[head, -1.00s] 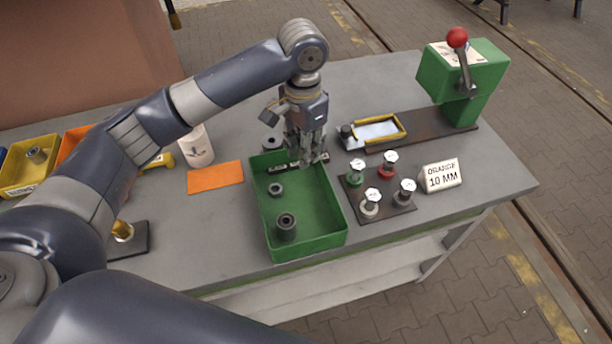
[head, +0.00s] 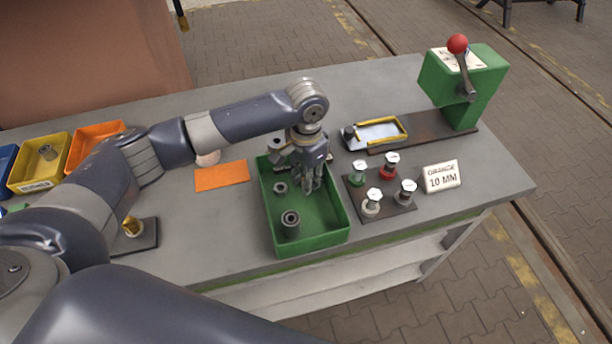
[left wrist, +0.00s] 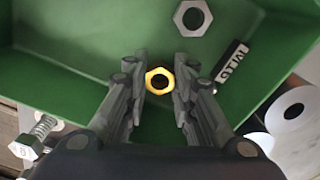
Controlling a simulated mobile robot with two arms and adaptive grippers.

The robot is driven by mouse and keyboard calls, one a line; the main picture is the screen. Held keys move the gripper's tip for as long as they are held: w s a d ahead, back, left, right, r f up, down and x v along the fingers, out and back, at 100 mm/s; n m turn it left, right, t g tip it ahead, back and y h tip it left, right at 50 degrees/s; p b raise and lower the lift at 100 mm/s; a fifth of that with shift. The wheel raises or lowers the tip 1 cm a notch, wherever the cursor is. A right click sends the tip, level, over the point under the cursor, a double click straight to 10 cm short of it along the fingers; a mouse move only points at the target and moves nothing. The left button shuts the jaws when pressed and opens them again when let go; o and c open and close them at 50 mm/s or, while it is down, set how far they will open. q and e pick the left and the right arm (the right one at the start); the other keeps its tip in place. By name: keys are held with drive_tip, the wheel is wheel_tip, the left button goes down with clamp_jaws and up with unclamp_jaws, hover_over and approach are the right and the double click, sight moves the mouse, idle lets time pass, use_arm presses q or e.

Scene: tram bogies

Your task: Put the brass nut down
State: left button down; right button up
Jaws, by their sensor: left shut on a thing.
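My left gripper (head: 314,188) is inside the outline of the green tray (head: 338,237), pointing down over its right part. In the left wrist view the brass nut (left wrist: 159,81), a yellow hexagonal ring, sits between the two fingertips, and the gripper is shut on it. The tray's green floor (left wrist: 100,45) lies behind the nut; I cannot tell how far below. In the head view the fingers hide the brass nut. My right gripper is not in view.
In the tray are a small grey nut (head: 280,188) and a larger dark one (head: 290,222). Right of it stand a plate of several bolts (head: 385,207), an "ORANGE 10 MM" sign (head: 442,176) and a green lever press (head: 488,85). An orange card (head: 221,176) lies left.

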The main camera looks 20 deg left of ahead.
use_arm(q)
drive_tip(key=c, duration=1.5)
unclamp_jaws()
drive_tip(key=shift+o, duration=0.8)
drive_tip(key=shift+r, duration=0.5)
wheel_tip(320, 180, up, 11)
drive_tip(key=b, duration=0.2)
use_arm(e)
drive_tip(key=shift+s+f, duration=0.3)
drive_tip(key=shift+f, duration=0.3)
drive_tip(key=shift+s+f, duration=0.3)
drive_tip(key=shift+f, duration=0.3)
use_arm(q)
drive_tip(key=shift+r, duration=0.1)
